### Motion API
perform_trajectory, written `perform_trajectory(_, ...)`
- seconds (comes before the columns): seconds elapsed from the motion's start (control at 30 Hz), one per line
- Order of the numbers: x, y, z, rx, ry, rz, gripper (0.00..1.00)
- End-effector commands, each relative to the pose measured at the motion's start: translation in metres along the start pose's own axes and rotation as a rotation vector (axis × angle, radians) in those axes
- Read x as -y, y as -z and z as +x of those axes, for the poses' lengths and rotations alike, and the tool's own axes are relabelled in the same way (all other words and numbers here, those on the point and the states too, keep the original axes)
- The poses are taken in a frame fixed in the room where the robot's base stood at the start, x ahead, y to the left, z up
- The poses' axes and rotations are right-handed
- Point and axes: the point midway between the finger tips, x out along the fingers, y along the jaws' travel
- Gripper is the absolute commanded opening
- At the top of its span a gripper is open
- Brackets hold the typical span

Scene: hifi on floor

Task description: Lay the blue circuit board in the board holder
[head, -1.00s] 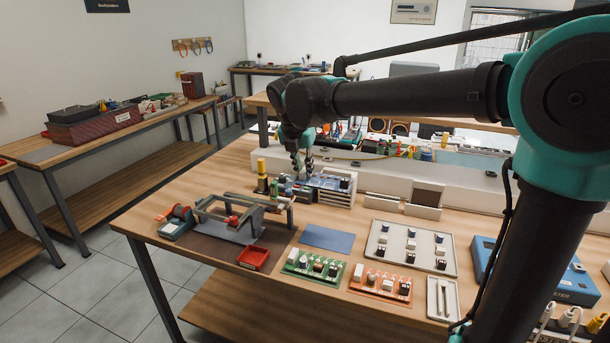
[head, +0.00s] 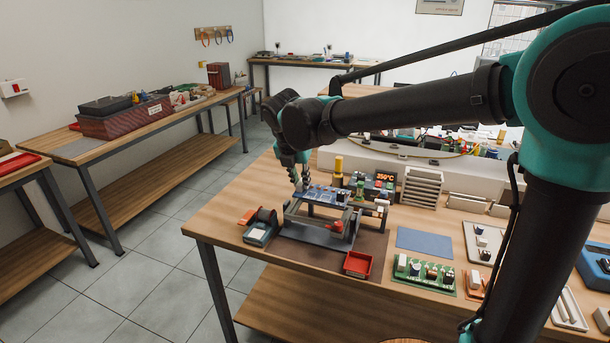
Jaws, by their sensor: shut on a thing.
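The blue circuit board (head: 326,195), with small parts on its top, is at the board holder (head: 322,236), a grey frame with rails on a flat base. The board looks about level and lies over the top of the frame, between or just above the rails. I cannot tell whether it rests on them. My gripper (head: 303,184) points down at the board's left end and is shut on that edge. The fingertips are small and partly merge with the board in the head view.
A solder spool stand (head: 262,227) is left of the holder and a red tray (head: 358,264) in front. A soldering station (head: 382,181) and a slotted white rack (head: 421,187) stand behind and right. A blue mat (head: 424,242) and green board (head: 425,273) lie right.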

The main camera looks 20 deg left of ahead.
Motion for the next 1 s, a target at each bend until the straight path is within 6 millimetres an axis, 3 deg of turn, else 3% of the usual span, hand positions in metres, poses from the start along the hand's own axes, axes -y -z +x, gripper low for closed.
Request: perform_trajectory(1.0,-0.001,0.022,0.049,0.0,0.0,-0.001,0.0)
